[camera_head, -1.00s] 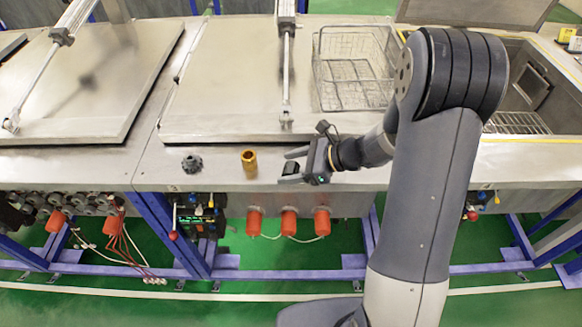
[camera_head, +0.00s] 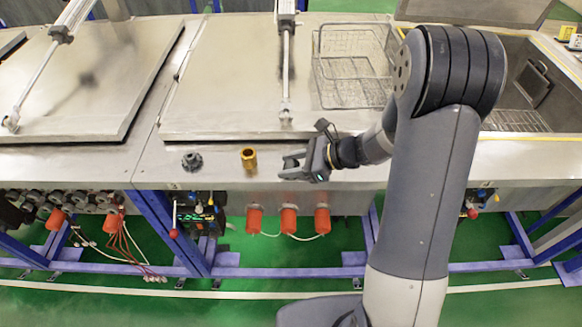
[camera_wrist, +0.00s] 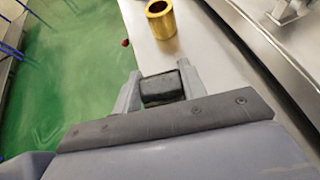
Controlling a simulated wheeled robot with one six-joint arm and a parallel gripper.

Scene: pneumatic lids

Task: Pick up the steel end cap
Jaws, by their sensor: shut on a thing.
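My gripper (camera_head: 291,165) is over the front ledge of the steel bench, right of the brass sleeve. In the wrist view my gripper (camera_wrist: 160,92) has its two fingers shut on a dark, block-like piece (camera_wrist: 162,88), which I take for the steel end cap. Its sides are covered by the fingers. In the head view the held piece is small and mostly hidden by the fingers. I cannot tell whether it is clear of the ledge.
A brass sleeve (camera_head: 248,158) and a dark grey knobbed part (camera_head: 192,162) stand on the ledge to the left. A lid (camera_head: 225,85) with a pneumatic rod and a wire basket (camera_head: 350,90) lie behind. An open tank (camera_head: 520,100) is at the right.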

